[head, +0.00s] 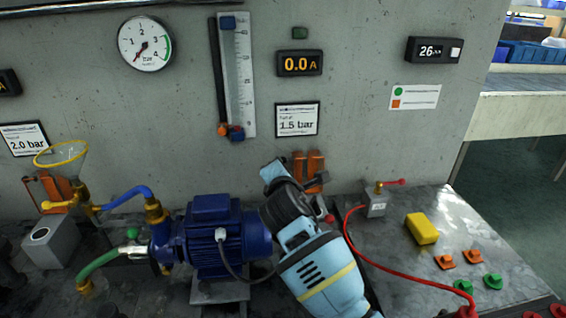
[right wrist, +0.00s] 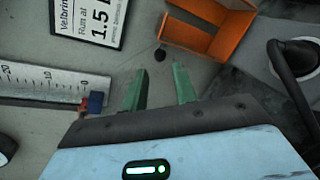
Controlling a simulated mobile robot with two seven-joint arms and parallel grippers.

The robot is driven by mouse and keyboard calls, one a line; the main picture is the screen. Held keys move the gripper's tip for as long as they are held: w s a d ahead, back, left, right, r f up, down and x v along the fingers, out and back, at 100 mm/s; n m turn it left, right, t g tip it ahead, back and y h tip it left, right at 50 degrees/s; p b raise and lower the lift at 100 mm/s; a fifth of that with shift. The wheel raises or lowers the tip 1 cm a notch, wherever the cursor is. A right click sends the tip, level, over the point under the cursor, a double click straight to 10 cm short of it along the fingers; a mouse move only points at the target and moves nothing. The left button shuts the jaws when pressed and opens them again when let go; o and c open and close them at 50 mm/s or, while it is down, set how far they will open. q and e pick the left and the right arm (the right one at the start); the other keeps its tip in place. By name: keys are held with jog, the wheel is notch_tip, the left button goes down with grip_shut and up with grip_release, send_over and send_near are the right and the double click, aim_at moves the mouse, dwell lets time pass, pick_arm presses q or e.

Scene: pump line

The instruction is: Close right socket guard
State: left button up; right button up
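Two orange flaps, apparently the socket guards (head: 315,165), stand side by side low on the grey wall in the head view, partly hidden by my right arm. They look upright. In the right wrist view an orange guard (right wrist: 208,40) shows as an open-sided channel at the top right. My right gripper (right wrist: 160,68) has two green fingers, apart with nothing between them. Its tips point at the wall, left of and short of the orange guard, apart from it in the picture. The head view hides the fingertips behind the wrist. My left gripper is in neither view.
A blue pump (head: 210,235) with hoses stands left of my right arm. A small valve (head: 376,203) with a red cable, a yellow block (head: 422,228) and several coloured knobs sit on the bench to the right. A scale (head: 236,75) is mounted on the wall above.

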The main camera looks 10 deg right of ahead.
jog(key=a+b+x, duration=0.1)
jog(key=x, duration=0.5)
jog(key=shift+w+d, duration=0.25)
jog(key=shift+d, duration=0.25)
grip_shut()
jog(key=shift+f, duration=0.1)
